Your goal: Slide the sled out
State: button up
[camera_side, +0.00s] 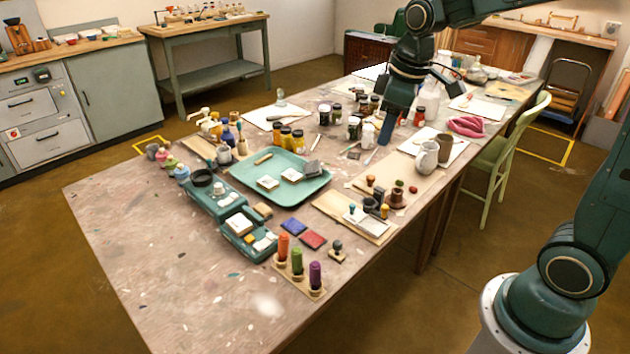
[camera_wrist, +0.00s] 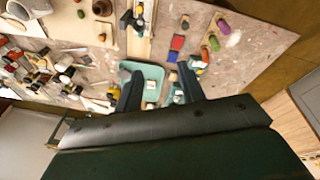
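A teal device (camera_side: 208,196) with a dark round bowl on top stands left of centre on the table in the side view. A teal sled-like piece (camera_side: 236,244) carrying white blocks sits at its front end; I cannot tell how far it is slid in or out. My gripper (camera_side: 386,132) hangs over the far middle of the table, well away from the device. In the wrist view my gripper (camera_wrist: 160,76) has its two dark fingers spread with nothing held between them. Part of the teal device (camera_wrist: 178,92) shows beside the right finger, which partly hides it.
A teal tray (camera_side: 285,196) with small blocks lies beside the device. Orange, green and purple cylinders (camera_side: 315,275) and blue and red pads (camera_side: 313,240) stand near the front. Jars (camera_side: 290,138) crowd the middle. The table's front left is clear.

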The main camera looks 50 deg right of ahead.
jog(key=w+d+f+n+g, duration=0.1)
jog(key=w+d+f+n, duration=0.1)
jog(key=w+d+f, duration=0.35)
jog(key=n+g, duration=0.2)
send_over(353, 205)
notch_tip(353, 205, down, 10)
jog(key=shift+f, duration=0.15)
notch_tip(353, 205, down, 13)
jog(key=shift+f, duration=0.2)
dwell(0.4)
jog(key=shift+w, duration=0.1)
grip_shut()
